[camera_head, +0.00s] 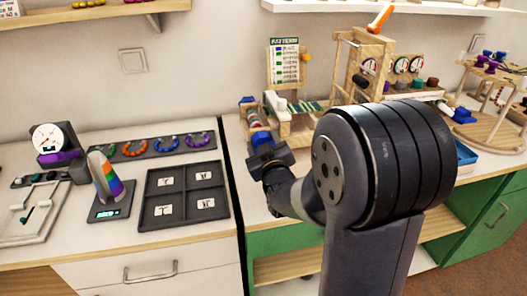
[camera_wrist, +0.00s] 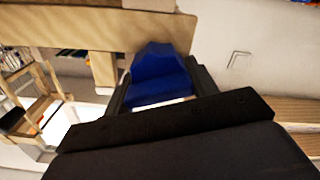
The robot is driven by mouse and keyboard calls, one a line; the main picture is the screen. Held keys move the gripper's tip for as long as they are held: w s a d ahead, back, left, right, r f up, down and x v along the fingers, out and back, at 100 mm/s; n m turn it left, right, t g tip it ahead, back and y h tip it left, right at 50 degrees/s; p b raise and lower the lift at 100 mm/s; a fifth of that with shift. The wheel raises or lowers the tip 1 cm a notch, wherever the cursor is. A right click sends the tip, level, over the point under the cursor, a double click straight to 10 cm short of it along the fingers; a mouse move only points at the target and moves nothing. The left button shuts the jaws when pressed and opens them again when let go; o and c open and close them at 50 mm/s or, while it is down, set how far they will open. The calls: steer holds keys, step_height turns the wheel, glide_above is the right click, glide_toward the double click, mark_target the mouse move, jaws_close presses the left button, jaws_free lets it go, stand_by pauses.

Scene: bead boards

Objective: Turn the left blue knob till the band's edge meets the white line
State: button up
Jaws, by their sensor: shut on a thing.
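My gripper (camera_head: 266,158) is shut on a blue knob (camera_head: 261,139) at the near end of a wooden roller device on the right-hand worktop. In the wrist view the blue knob (camera_wrist: 158,72) sits between my two dark fingers, against a wooden part. Behind it a striped roller or band (camera_head: 254,119) shows in part. Another blue piece (camera_head: 247,100) shows at the far end of the roller. The white line and the band's edge cannot be made out.
A wooden stand with a pattern card (camera_head: 286,62) and a wooden frame with dials (camera_head: 375,60) stand behind. A blue tray (camera_head: 465,155) lies right of my arm. On the left worktop are a dark four-part tray (camera_head: 180,196) and a striped object on a scale (camera_head: 106,180).

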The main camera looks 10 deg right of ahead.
steer(key=shift+f+n+b, duration=0.1)
steer(key=shift+n+b, duration=0.4)
steer(key=shift+b, duration=0.05)
steer(key=o, duration=1)
steer(key=shift+s, duration=0.1)
steer(key=s, duration=1)
steer(key=shift+s, duration=0.35)
